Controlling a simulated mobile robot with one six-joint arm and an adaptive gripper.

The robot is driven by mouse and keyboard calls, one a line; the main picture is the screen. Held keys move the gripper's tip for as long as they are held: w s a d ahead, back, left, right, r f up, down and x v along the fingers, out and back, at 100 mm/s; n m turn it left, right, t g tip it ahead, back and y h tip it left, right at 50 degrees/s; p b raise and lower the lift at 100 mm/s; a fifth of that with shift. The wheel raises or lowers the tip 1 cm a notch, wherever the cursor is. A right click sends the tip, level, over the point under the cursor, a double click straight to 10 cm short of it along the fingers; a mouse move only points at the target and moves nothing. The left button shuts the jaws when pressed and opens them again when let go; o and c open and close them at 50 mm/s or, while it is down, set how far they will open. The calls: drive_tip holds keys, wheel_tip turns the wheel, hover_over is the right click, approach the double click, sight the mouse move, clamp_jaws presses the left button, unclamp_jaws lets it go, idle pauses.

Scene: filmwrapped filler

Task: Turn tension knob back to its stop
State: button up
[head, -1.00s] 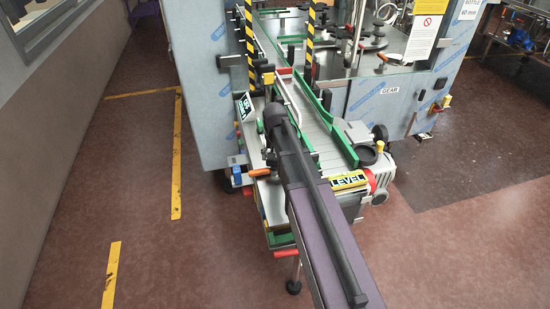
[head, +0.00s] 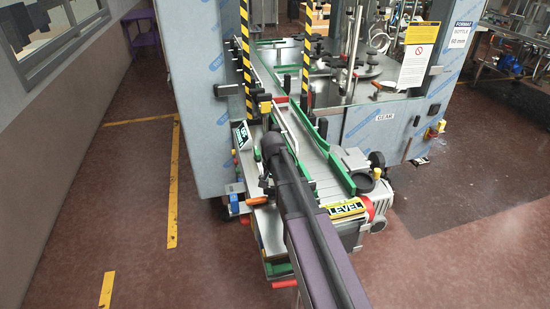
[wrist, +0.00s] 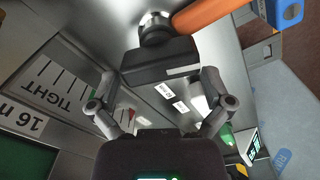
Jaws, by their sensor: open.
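In the wrist view my gripper (wrist: 159,82) is open, one finger on each side of a black block-shaped part (wrist: 155,62) with a pale label. That part looks like the knob, but I cannot be sure. Its end lies between the fingertips, with room on both sides. A silver hub (wrist: 154,27) and an orange handle (wrist: 208,14) are just beyond it. A scale plate marked TIGHT (wrist: 52,88) is at the left, with a small red mark near the left finger. In the head view my arm hides the gripper; the orange handle (head: 257,200) shows beside it.
The conveyor (head: 312,148) with green guide rails runs back into the machine. A yellow LEVEL plate (head: 346,208) is right of my arm. A blue part (wrist: 289,14) is near the orange handle. Floor to the left is clear.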

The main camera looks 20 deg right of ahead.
drive_tip(key=m, duration=0.6)
drive_tip(key=shift+s+d+m, duration=0.2)
drive_tip(key=shift+m, duration=0.1)
drive_tip(key=m, duration=0.5)
drive_tip(key=shift+s+m, duration=0.25)
drive_tip(key=shift+m, duration=0.05)
wheel_tip(320, 180, up, 14)
drive_tip(key=p, duration=1.3)
drive_tip(key=shift+p, duration=0.4)
drive_tip(key=shift+f, duration=0.1)
